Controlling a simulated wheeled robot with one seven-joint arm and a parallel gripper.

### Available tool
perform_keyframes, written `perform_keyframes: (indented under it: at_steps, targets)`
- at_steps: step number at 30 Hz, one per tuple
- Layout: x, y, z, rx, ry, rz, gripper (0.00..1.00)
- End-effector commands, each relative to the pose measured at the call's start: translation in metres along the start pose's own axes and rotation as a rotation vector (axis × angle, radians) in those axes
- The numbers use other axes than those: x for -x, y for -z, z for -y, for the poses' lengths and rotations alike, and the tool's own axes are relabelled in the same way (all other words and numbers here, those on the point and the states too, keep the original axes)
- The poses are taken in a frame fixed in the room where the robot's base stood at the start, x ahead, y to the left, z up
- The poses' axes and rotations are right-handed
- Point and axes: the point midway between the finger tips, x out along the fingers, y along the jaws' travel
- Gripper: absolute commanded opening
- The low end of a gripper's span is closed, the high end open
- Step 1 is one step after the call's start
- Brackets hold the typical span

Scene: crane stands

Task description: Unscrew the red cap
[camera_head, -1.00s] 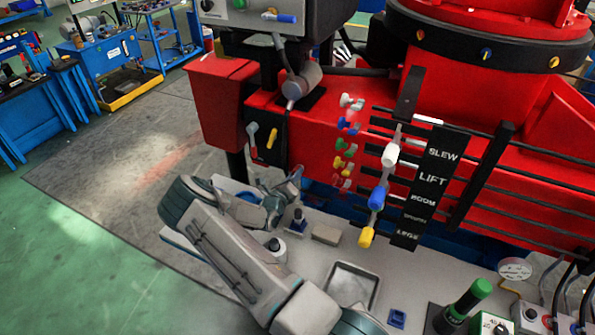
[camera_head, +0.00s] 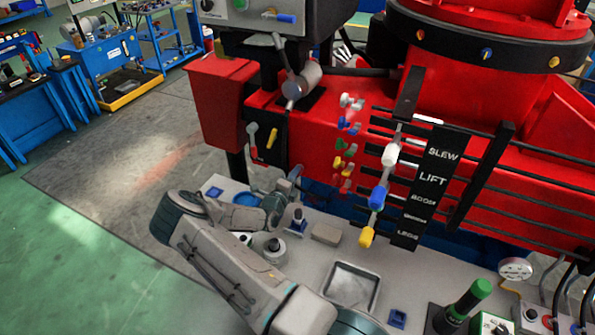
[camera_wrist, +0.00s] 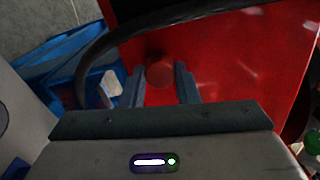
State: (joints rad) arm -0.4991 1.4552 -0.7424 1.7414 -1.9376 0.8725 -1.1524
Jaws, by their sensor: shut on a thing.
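The red cap (camera_wrist: 159,75) is a small round red piece in the wrist view, against a red painted surface. My gripper (camera_wrist: 160,84) has one finger on each side of the cap and is shut on it. In the head view my gripper (camera_head: 297,174) is at the lower front of the red crane body (camera_head: 222,100), just above the grey bench. I cannot make out the cap itself in the head view.
A black hose (camera_wrist: 105,40) arcs close to my fingers. Lever handles in white, blue and yellow (camera_head: 367,237) stand to the right. The grey bench holds a metal tray (camera_head: 352,287), a grey block (camera_head: 326,235) and a green-topped handle (camera_head: 470,297). Open floor lies left.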

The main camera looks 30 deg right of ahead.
Motion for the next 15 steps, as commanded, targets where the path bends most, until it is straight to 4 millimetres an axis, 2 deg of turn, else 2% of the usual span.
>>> perform_keyframes:
  at_steps: [11, 15]
  targets:
    - [0.0014, 0.0004, -0.0024, 0.037, -0.004, 0.000, 0.00]
    - [0.0020, 0.0001, -0.0032, 0.165, -0.005, 0.002, 0.00]
